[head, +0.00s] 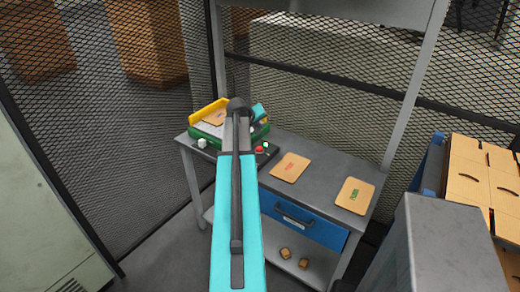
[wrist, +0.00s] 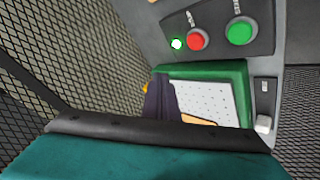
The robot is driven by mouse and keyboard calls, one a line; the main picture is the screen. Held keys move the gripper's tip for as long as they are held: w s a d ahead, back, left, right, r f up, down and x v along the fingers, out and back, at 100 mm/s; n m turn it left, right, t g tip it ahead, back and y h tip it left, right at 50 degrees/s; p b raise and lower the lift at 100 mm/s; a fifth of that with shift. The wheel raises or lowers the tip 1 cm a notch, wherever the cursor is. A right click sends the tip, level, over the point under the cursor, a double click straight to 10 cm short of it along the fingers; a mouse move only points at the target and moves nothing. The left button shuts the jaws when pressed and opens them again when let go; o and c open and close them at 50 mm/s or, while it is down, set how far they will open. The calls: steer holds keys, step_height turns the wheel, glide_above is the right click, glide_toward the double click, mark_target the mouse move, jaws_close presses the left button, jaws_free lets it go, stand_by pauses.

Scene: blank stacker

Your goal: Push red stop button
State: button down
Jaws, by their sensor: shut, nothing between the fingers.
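The red stop button (head: 260,150) sits on a dark control panel at the front right of the green machine (head: 262,131). In the wrist view the red button (wrist: 197,40) is at the top, between a small lit lamp (wrist: 177,44) and a larger green button (wrist: 240,31). My gripper (wrist: 163,99) appears as a dark shape over the machine's white perforated plate (wrist: 208,100), shut and empty, apart from the red button in the picture. In the head view my cyan arm reaches toward the machine and hides the fingertips.
The grey workbench (head: 325,163) carries two tan blanks, one at centre (head: 290,167) and one at right (head: 354,195). A blue drawer (head: 298,218) is below. A mesh fence (head: 90,130) stands at left and behind. Stacked tan boxes (head: 470,170) are at right.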

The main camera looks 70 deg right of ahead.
mark_target(258, 150)
steer(key=shift+f+b, duration=2.15)
steer(key=shift+f, duration=1.95)
steer(key=shift+f, duration=0.15)
steer(key=shift+f+b, duration=0.3)
steer(key=shift+f+b, duration=0.3)
steer(key=shift+f, duration=0.15)
stand_by(0.4)
steer(key=shift+r+p, duration=0.45)
steer(key=shift+r, duration=0.45)
steer(key=shift+r, duration=0.1)
steer(key=shift+r+p, duration=1.35)
steer(key=shift+r, duration=1.05)
steer(key=shift+w, duration=0.1)
